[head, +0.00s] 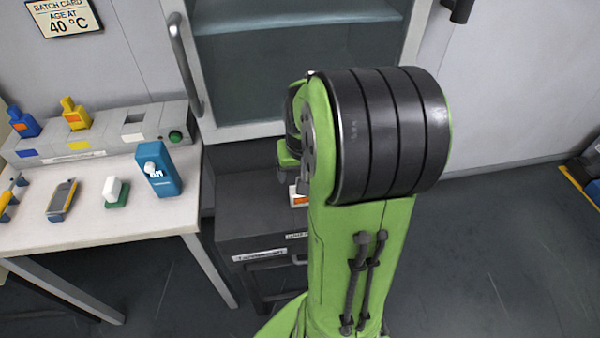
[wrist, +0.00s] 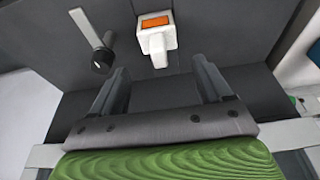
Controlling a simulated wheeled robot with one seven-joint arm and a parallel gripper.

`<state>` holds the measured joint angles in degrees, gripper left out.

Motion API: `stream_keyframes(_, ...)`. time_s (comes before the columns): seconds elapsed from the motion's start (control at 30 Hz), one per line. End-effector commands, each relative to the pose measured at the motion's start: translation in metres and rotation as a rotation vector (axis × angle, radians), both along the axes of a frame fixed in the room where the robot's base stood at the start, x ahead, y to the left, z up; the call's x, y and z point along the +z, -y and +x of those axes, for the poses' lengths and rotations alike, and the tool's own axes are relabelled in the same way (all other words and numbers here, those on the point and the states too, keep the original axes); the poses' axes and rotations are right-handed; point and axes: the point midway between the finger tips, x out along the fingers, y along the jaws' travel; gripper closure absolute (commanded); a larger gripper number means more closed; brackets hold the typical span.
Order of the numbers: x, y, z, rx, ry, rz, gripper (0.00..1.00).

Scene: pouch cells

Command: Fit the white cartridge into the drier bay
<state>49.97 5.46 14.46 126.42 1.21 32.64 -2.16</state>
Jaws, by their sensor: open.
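The white cartridge (wrist: 157,48), with an orange patch on its face, is on the dark cabinet top just beyond my fingertips in the wrist view. In the head view only a small part of the white cartridge (head: 298,199) shows beside my arm. My gripper (wrist: 160,72) is open, with nothing between its fingers; the cartridge lines up roughly with the gap. My arm hides most of the gripper in the head view. The grey drier (head: 95,148) stands at the back of the table. Its white-marked bay (head: 133,119) looks empty; blue and yellow cartridges stand in the other bays.
A dark knob on a light bar (wrist: 102,58) is left of the cartridge in the wrist view. The white table (head: 110,232) holds a blue box (head: 158,170), a white-and-green item (head: 115,191) and a handheld meter (head: 62,200). A dark drawer cabinet (head: 240,220) stands right of it.

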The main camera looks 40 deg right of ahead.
Motion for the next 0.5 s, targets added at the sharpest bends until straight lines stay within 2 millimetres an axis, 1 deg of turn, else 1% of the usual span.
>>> stream_keyframes(0.03, 0.021, -0.002, -0.002, 0.0, 0.004, -0.005, 0.22)
stream_keyframes(0.1, 0.041, -0.005, -0.007, 0.001, 0.003, -0.004, 0.22)
stream_keyframes(0.2, 0.064, -0.009, -0.013, 0.0, 0.003, -0.003, 0.22)
stream_keyframes(0.3, 0.081, -0.012, -0.017, 0.001, 0.001, -0.001, 0.22)
stream_keyframes(0.43, 0.09, -0.016, -0.02, 0.005, 0.001, -0.001, 0.22)
stream_keyframes(0.47, 0.093, -0.02, -0.02, 0.014, 0.003, -0.005, 0.22)
stream_keyframes(0.5, 0.096, -0.029, -0.02, 0.037, 0.007, -0.012, 0.22)
